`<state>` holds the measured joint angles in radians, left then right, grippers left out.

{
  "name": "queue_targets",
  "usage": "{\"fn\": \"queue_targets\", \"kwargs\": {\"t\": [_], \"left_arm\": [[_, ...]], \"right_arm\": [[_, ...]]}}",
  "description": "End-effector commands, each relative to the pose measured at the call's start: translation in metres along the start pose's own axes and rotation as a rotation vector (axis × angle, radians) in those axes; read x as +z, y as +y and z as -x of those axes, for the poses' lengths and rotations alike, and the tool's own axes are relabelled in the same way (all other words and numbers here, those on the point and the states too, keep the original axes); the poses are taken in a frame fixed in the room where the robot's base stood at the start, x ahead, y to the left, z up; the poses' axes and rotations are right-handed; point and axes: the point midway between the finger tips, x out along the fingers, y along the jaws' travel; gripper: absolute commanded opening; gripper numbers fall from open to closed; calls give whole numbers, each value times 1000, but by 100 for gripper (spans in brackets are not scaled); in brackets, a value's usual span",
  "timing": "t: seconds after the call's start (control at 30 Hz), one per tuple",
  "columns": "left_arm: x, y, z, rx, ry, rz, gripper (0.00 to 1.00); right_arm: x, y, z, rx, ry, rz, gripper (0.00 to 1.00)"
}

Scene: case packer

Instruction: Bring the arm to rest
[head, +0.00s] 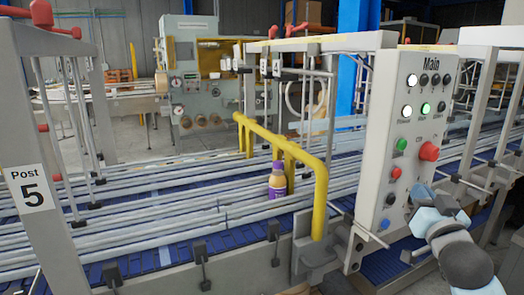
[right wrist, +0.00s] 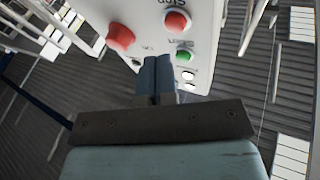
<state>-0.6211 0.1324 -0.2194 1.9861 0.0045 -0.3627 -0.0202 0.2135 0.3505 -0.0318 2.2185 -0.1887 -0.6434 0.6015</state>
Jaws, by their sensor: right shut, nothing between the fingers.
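My right gripper (head: 424,212) is at the lower right of the head view, beside the grey control panel marked "Main" (head: 391,150). In the right wrist view its two blue fingers (right wrist: 157,72) are pressed together with nothing between them. The panel (right wrist: 150,12) appears upside down beyond the fingertips, and I cannot tell how wide the gap to it is. A large red mushroom button (head: 429,151), also in the right wrist view (right wrist: 120,37), and a green button (head: 402,144) are on the panel. My left gripper is not in view.
A blue conveyor (head: 150,259) with grey guide rails runs across the head view. A purple and tan bottle (head: 277,181) stands on it behind a yellow rail (head: 320,190). A post marked "Post 5" (head: 32,190) stands at left. Grey machinery (head: 205,95) fills the back.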

Motion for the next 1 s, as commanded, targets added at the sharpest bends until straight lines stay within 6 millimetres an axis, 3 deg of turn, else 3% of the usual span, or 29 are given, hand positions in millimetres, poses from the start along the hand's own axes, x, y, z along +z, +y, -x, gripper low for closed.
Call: {"fn": "queue_targets", "kwargs": {"t": [0.03, 0.2, 0.37, 0.5, 0.6, 0.7, 0.8, 0.9, 1.0], "left_arm": [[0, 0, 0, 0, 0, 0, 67], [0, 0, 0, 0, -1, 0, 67], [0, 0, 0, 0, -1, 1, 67], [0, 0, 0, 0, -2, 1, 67], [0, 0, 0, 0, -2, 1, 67], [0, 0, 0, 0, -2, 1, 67], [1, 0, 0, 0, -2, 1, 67], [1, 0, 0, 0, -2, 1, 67], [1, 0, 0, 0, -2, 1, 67]], "right_arm": [[43, -4, 12, -13, -76, 16, 0], [162, -21, 67, -75, -286, 76, 0], [258, -37, 141, -138, -468, 117, 0], [327, -54, 222, -195, -616, 138, 0], [363, -65, 280, -233, -706, 147, 0], [387, -75, 329, -263, -776, 152, 0], [400, -82, 363, -283, -821, 153, 0], [406, -85, 380, -294, -843, 156, 0], [408, -86, 385, -298, -849, 156, 0]]}}
